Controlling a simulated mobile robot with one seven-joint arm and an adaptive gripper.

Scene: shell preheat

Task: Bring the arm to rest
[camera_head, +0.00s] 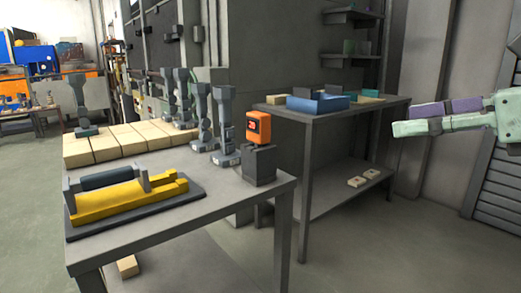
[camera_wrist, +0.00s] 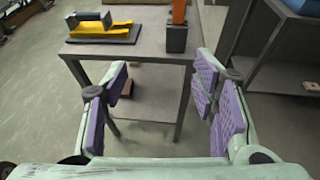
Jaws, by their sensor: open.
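My gripper (camera_head: 445,118) shows at the right edge of the head view, pale green with purple pads, raised in the air right of the back table. In the wrist view my gripper (camera_wrist: 163,105) has its two fingers wide apart with nothing between them. It is open and empty, away from the tables. Most of my arm is outside the head view.
The front table (camera_head: 235,196) holds a yellow fixture (camera_head: 130,203) with a dark cylinder on a dark mat, and an orange device (camera_head: 259,127) on a grey stand. The back table (camera_head: 385,104) bears a blue tray (camera_head: 318,103). Floor (camera_head: 370,250) is clear at lower right.

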